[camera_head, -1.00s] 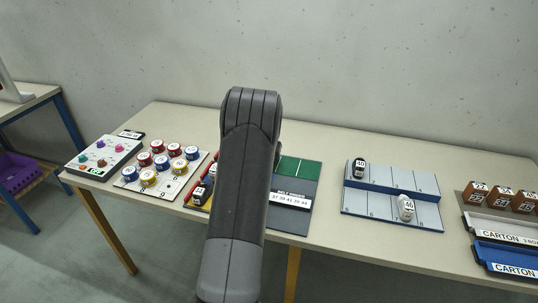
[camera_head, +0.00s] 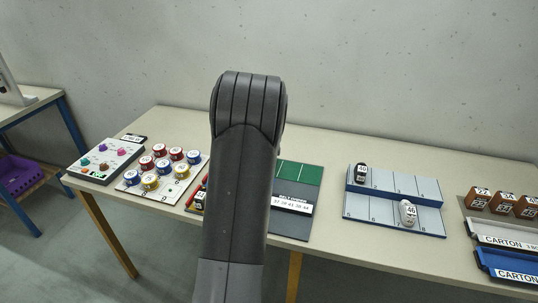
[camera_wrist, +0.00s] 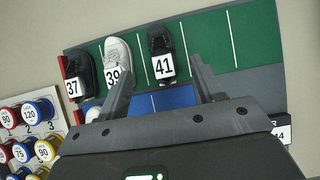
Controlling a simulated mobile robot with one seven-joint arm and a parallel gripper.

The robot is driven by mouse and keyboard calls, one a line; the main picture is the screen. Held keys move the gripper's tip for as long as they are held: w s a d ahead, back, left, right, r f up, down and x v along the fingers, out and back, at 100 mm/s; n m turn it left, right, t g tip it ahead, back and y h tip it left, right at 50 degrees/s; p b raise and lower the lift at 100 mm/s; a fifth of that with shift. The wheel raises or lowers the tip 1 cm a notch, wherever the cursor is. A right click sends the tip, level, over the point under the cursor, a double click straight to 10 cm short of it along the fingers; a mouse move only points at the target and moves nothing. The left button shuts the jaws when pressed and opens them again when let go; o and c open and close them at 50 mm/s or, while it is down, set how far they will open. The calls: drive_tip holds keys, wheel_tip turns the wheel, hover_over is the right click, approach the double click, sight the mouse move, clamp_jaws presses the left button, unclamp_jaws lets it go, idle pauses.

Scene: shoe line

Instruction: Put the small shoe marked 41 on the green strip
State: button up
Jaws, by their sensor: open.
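The black shoe marked 41 (camera_wrist: 159,42) stands on the green strip (camera_wrist: 205,38) in the wrist view, right of the white shoe marked 39 (camera_wrist: 119,54) and the black shoe marked 37 (camera_wrist: 82,71). A dividing line and bare green lie to its right. My gripper (camera_wrist: 160,68) is open, its two fingers apart on either side of the 41 label. Whether the fingers are level with the shoe or above it I cannot tell. In the head view my arm hides the shoe and gripper; the right part of the green strip (camera_head: 299,172) shows.
A blue area (camera_wrist: 168,98) lies just below the strip. Tins (camera_head: 150,182) stand on a numbered board to the left. A two-level grey rack (camera_head: 385,220) holds a black shoe (camera_head: 361,175) and a white shoe (camera_head: 408,212). Carton trays (camera_head: 508,264) are at far right.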

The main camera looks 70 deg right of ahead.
drive_tip(key=shift+v, duration=1.2)
drive_tip(key=w+a+r+m+t, duration=0.1)
drive_tip(key=w+a+r+m, duration=0.2)
drive_tip(key=w+a+r, duration=0.55)
drive_tip(key=w+a+r+m+t, duration=0.15)
drive_tip(key=w+a, duration=0.45)
drive_tip(key=a, duration=0.7)
drive_tip(key=w+a+r+m+t, duration=0.1)
drive_tip(key=w+a+r+m, duration=0.3)
drive_tip(key=w+a, duration=0.55)
drive_tip(key=s+a+r+m+t+y, duration=0.1)
drive_tip(key=s+a+r+m, duration=0.1)
drive_tip(key=a, duration=0.8)
drive_tip(key=s+a+r+m+y, duration=0.1)
drive_tip(key=a+m+y, duration=0.1)
drive_tip(key=a, duration=0.8)
drive_tip(key=s+a+m+y, duration=0.1)
drive_tip(key=s+a+m, duration=0.1)
drive_tip(key=s+a, duration=0.3)
drive_tip(key=s+a+f+m+t+y, duration=0.1)
drive_tip(key=s+a+m+y, duration=0.1)
drive_tip(key=a, duration=0.9)
drive_tip(key=s+m, duration=0.1)
drive_tip(key=s, duration=0.1)
drive_tip(key=shift+s+f+y, duration=0.3)
drive_tip(key=shift+s, duration=0.1)
